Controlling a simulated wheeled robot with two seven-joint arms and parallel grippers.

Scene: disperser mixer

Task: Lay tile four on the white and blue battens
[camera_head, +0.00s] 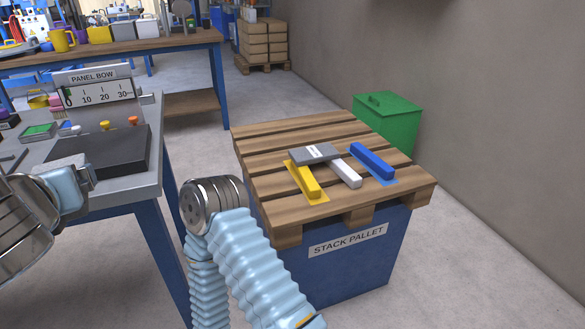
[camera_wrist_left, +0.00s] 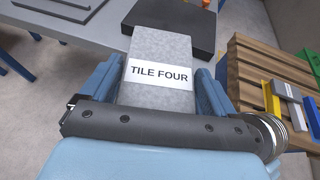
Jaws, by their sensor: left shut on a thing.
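My left gripper (camera_head: 68,184) is at the left of the head view. In the left wrist view its blue fingers (camera_wrist_left: 163,75) are shut on a grey slab, tile four (camera_wrist_left: 163,100), labelled "TILE FOUR". The tile is beside the black block on the bench. On the pallet lie a yellow batten (camera_head: 303,181), a white batten (camera_head: 346,174) and a blue batten (camera_head: 372,161). A darker grey tile (camera_head: 314,153) spans the yellow and white battens at their far ends; its label is unreadable. My right arm bends in the middle; its gripper is out of view.
The wooden stack pallet (camera_head: 270,190) stands on a blue base, right of the grey bench (camera_head: 150,170). The bench holds the black block (camera_head: 115,152) and the panel bow gauge (camera_head: 92,87). My right arm stands between bench and pallet. A green bin (camera_head: 395,120) is behind the pallet.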

